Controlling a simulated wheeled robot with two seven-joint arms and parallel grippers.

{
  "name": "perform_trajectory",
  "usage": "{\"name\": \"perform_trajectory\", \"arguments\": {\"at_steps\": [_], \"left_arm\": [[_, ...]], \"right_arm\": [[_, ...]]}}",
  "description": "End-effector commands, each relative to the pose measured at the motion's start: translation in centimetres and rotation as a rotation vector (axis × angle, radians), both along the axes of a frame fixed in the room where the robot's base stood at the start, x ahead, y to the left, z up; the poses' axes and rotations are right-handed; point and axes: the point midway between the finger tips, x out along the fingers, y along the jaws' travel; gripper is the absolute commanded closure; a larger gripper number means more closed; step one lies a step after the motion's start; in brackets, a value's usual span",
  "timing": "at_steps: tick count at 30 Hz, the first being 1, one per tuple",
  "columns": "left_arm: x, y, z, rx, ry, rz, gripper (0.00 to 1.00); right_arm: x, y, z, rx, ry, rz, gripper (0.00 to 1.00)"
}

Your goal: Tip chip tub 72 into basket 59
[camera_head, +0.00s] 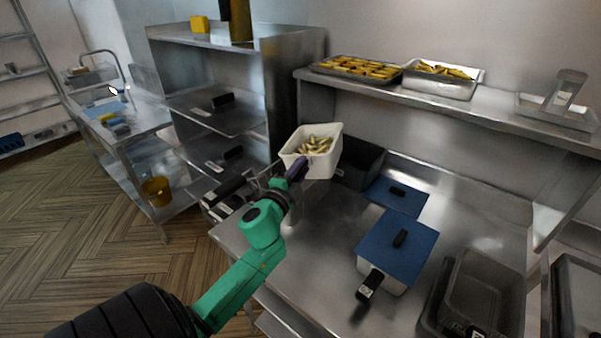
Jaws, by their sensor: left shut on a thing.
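A white tub (325,165) with pale chips (313,146) in it is held up over the back left of the steel counter. My left gripper (297,170) is shut on the near side of the tub. The tub looks close to upright, with the chips inside. No number on it can be read. Basket 59 cannot be told for sure. Black handles and metal parts (226,188) show at the counter's left end, partly hidden by my arm. My right gripper is not in view.
A blue-lidded container (397,240) and a smaller blue lid (385,195) lie on the counter (325,240). A dark bin (363,165) stands behind the tub. Grey containers (480,285) stand at the right. The shelf above holds trays of food (442,85).

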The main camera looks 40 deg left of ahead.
Motion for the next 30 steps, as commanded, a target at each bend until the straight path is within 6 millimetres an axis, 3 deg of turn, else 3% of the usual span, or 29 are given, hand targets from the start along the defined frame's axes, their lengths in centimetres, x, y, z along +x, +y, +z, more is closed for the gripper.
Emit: {"name": "perform_trajectory", "arguments": {"at_steps": [3,6,15,21,30], "left_arm": [[0.0,0.0,1.6,-0.191,-0.078,0.0,1.0],[-0.5,1.1,1.6,-0.473,-0.187,0.001,1.0],[-1.8,4.6,0.6,-1.054,-0.412,0.001,1.0],[-2.4,6.2,-0.5,-1.267,-0.494,0.0,1.0],[-2.6,6.5,-0.9,-1.314,-0.511,0.0,1.0]], "right_arm": [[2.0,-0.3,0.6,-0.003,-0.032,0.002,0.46],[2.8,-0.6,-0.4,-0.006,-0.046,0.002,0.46],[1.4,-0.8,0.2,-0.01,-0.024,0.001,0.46],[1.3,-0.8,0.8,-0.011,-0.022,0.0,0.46],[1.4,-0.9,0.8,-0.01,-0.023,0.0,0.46]]}}
